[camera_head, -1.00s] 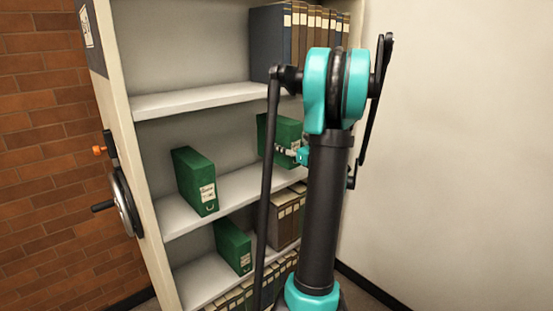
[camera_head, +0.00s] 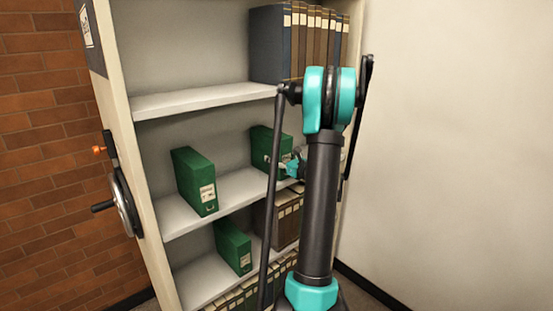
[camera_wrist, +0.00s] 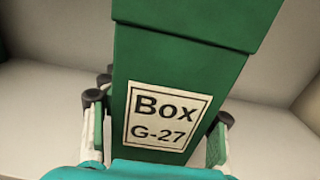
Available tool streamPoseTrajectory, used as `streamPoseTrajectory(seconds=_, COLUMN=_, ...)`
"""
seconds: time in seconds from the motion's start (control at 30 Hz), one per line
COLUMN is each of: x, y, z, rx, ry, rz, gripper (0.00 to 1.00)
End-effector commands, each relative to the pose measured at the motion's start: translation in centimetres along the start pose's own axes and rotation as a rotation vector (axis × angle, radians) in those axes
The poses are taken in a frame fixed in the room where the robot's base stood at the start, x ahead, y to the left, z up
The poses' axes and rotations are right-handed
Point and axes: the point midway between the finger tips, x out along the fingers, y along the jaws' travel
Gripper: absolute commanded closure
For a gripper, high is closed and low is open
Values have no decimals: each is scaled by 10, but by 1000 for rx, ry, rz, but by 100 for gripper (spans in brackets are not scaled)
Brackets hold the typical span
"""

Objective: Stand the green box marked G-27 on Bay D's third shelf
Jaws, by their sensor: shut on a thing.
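The green box marked G-27 (camera_wrist: 183,60) fills the middle of the wrist view, its white label facing me. My gripper (camera_wrist: 158,108) is shut on it, one finger at each side of the label. In the head view the box (camera_head: 263,147) is upright inside the rack over the right part of the middle visible shelf (camera_head: 232,188). My gripper (camera_head: 288,166) is at its front, partly behind my arm. I cannot tell whether the box's base touches the shelf.
Another green box (camera_head: 195,181) stands at left on the same shelf, with a gap between. A third green box (camera_head: 233,246) and brown volumes (camera_head: 284,221) are on the shelf below. A handwheel (camera_head: 124,203) is on the rack's side.

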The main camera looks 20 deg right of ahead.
Motion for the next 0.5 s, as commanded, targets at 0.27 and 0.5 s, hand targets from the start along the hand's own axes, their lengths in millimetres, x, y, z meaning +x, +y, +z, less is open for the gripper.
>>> streamPoseTrajectory(seconds=0.27, x=0, y=0, z=-1, rx=1, ry=-1, rz=0, gripper=95)
streamPoseTrajectory(seconds=0.5, x=0, y=0, z=-3, rx=0, ry=0, rz=0, gripper=23)
